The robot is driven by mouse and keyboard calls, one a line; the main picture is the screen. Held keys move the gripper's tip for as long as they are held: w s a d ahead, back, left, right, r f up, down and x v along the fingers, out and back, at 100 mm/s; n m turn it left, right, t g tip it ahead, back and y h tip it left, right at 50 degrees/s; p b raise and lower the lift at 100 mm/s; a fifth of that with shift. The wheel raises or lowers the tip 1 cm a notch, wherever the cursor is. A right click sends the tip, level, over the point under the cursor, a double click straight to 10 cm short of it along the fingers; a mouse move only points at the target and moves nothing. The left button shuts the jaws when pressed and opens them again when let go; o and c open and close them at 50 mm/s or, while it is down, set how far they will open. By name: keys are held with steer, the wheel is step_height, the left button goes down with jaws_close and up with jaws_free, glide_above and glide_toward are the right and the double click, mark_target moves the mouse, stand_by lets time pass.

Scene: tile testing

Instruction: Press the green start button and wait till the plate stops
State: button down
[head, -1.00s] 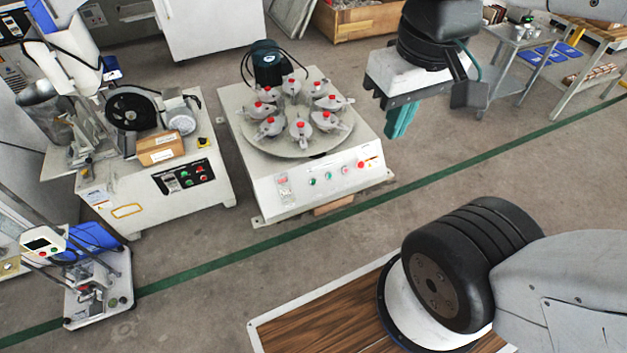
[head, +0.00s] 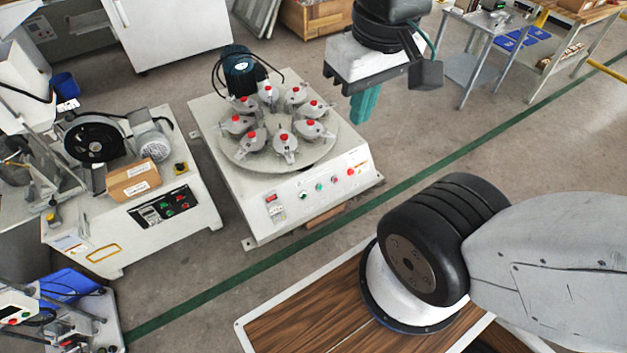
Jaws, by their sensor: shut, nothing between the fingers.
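The tile testing machine (head: 212,128) is a white cabinet in the middle of the head view. Its round grey plate (head: 280,162) carries several grey canisters with red tops. On the sloped front panel, small green buttons (head: 319,187) sit left of a red one (head: 350,171); their labels are too small to read. My gripper (head: 364,105) has teal fingers pointing down, shut and empty. In the picture it is above and to the right of the panel, apart from the buttons. I cannot tell whether the plate is turning.
Another machine with a black wheel (head: 93,138) and a cardboard box (head: 133,180) stands at left. A wood-topped surface (head: 290,325) is in front. A grey cart (head: 478,45) is at back right. A green floor line (head: 225,285) crosses open floor.

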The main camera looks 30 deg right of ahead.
steer(key=shift+w, duration=0.35)
steer(key=shift+w, duration=0.15)
